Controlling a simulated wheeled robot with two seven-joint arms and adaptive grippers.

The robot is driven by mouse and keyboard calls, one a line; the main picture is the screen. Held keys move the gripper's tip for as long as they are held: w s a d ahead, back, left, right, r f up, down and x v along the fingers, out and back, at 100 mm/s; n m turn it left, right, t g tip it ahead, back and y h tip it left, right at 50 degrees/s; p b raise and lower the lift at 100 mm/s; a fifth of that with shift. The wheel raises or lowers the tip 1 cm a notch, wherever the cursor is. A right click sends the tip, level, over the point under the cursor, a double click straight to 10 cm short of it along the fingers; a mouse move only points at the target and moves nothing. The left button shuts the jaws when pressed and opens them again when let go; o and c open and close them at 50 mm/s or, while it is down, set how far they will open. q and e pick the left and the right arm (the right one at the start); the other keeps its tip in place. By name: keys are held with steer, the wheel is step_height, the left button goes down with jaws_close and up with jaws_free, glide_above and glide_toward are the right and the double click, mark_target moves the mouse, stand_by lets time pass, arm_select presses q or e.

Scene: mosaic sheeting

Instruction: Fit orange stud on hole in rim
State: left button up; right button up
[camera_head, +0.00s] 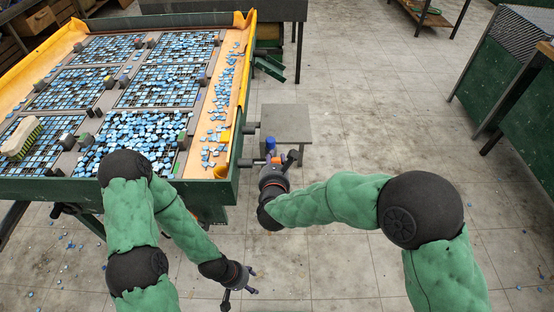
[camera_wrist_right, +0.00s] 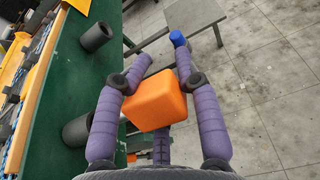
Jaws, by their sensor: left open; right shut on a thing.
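The orange stud (camera_wrist_right: 160,102) looks like a rounded block in the right wrist view. My right gripper (camera_wrist_right: 158,78) is shut on it between its purple fingers. The table's green rim (camera_wrist_right: 112,75) is left of the stud. Two dark cylinders (camera_wrist_right: 96,37) stick out from it; I cannot make out the hole itself. The stud is apart from the cylinders. My left gripper (camera_head: 240,293) is open and empty over the floor, below the table's near corner.
The big table (camera_head: 232,150) holds trays of blue mosaic tiles and loose tiles. A small grey side table (camera_head: 288,122) stands beyond my right gripper.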

steer(key=shift+a, duration=2.25)
steer(key=o, duration=1.3)
steer(key=shift+c, duration=0.2)
steer(key=v, duration=1.2)
steer(key=shift+f, duration=0.1)
